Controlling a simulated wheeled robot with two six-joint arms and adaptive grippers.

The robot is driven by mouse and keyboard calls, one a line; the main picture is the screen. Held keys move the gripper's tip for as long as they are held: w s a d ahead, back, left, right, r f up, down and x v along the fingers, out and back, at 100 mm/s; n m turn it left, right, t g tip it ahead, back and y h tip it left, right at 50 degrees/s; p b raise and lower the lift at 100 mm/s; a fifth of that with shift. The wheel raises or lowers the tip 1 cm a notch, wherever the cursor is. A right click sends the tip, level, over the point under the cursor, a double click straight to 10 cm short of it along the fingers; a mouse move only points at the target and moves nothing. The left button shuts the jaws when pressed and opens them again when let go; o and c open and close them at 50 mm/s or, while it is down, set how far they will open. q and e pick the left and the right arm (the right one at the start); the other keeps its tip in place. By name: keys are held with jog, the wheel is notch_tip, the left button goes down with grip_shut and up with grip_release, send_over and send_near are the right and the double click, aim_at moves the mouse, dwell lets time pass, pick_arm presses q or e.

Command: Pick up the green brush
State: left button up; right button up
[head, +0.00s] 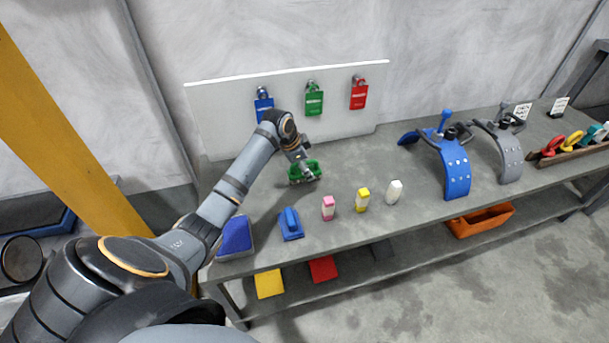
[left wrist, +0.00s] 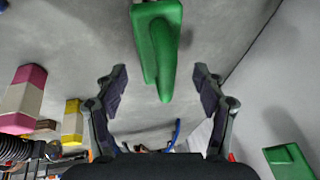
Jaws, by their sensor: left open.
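The green brush (head: 297,175) lies on the grey workbench (head: 350,225), close to the white upright board. My left gripper (head: 309,177) is over the brush and partly hides it in the head view. In the left wrist view the green brush (left wrist: 157,40) shows its raised handle and lies ahead of the fingertips. Whether the fingers touch the brush cannot be told. My right gripper is not in view.
Pink (head: 328,208), yellow (head: 363,199) and white (head: 394,192) bottles stand right of a blue brush (head: 290,224). A blue pad (head: 235,237) lies near the left edge. Padlocks hang on the white board (head: 225,110) behind. A blue arched stand (head: 457,170) is farther right.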

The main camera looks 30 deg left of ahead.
pick_arm(q)
jog(key=b+x, duration=0.1)
jog(key=x, duration=0.2)
jog(key=shift+s, duration=0.15)
jog(key=shift+w+d+f, duration=0.1)
jog(key=shift+w+f, duration=0.15)
jog(key=shift+f, duration=0.15)
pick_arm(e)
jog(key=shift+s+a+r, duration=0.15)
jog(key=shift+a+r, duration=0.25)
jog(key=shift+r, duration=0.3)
